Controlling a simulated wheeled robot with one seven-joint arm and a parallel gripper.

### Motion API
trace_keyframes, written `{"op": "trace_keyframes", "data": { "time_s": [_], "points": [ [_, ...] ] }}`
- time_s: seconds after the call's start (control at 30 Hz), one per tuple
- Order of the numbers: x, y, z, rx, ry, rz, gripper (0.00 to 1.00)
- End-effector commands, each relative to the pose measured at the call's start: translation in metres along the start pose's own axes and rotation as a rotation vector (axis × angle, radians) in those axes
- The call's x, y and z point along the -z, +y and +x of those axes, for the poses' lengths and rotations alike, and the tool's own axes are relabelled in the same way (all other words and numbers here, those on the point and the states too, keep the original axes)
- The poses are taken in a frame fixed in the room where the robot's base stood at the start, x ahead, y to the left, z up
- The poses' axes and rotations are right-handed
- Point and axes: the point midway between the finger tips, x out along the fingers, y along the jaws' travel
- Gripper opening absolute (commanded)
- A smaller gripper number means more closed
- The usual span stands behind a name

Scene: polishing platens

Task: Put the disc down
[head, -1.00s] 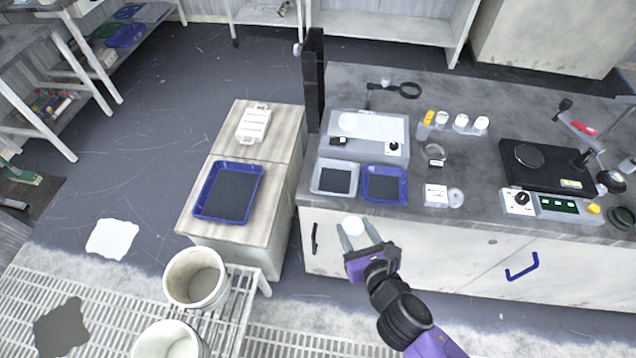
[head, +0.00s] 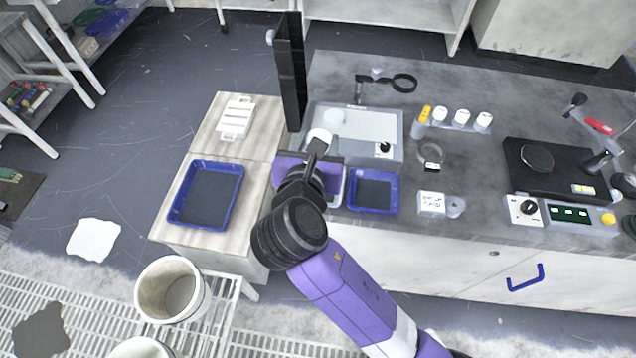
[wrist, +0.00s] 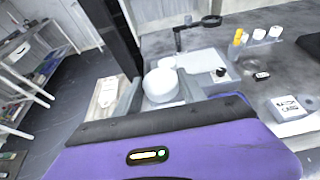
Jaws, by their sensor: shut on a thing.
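A white round disc (head: 319,136) is held between the fingers of my gripper (head: 316,148). In the wrist view the disc (wrist: 161,86) sits upright between the two grey fingers. The gripper is shut on it, over the left end of the bench. Just beyond the disc is a flat polishing unit (head: 372,126) with a pale top, a black knob and a second white round piece (head: 334,117) on it. I cannot tell the exact height of the held disc above the bench.
A black upright panel (head: 291,75) stands close behind and left of my gripper. A blue tray (head: 398,192) lies to its right; a pale tray (head: 339,200) is mostly hidden by my gripper. Another blue tray (head: 237,194) is on the wooden side table. Several white-topped jars stand at right.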

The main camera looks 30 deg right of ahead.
Motion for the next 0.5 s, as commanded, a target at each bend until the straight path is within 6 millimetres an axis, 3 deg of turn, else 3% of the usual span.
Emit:
{"op": "trace_keyframes", "data": {
  "time_s": [0.03,0.3,0.5],
  "points": [
    [0.015,0.000,0.006,0.000,0.002,-0.004,0.04],
    [0.075,0.000,0.031,-0.002,0.002,-0.004,0.04],
    [0.102,0.001,0.042,-0.002,-0.001,-0.002,0.04]
  ]
}}
